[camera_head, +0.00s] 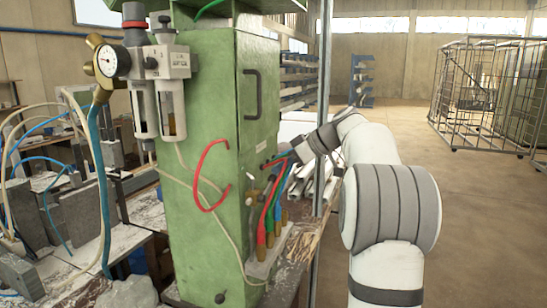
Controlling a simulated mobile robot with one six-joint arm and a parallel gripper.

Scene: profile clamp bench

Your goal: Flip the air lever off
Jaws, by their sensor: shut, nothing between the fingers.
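A green machine cabinet (208,130) stands in the middle of the view. An air unit (160,68) with a round pressure gauge (114,61), clear bowls and a brass fitting (93,42) is mounted at its upper left. I cannot tell for sure which part is the air lever. My gripper (284,158) is at the cabinet's right side, above a row of colored hoses. It is shut and holds nothing. Its fingertips are small and partly lost against the hoses, so I cannot tell whether they touch anything.
Red, green and blue hoses run down to a pale block (268,250) low on the cabinet. A black handle (253,94) is on the cabinet's right face. A cluttered bench lies at left. Wire cages (485,95) stand far right, with clear floor (470,220) before them.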

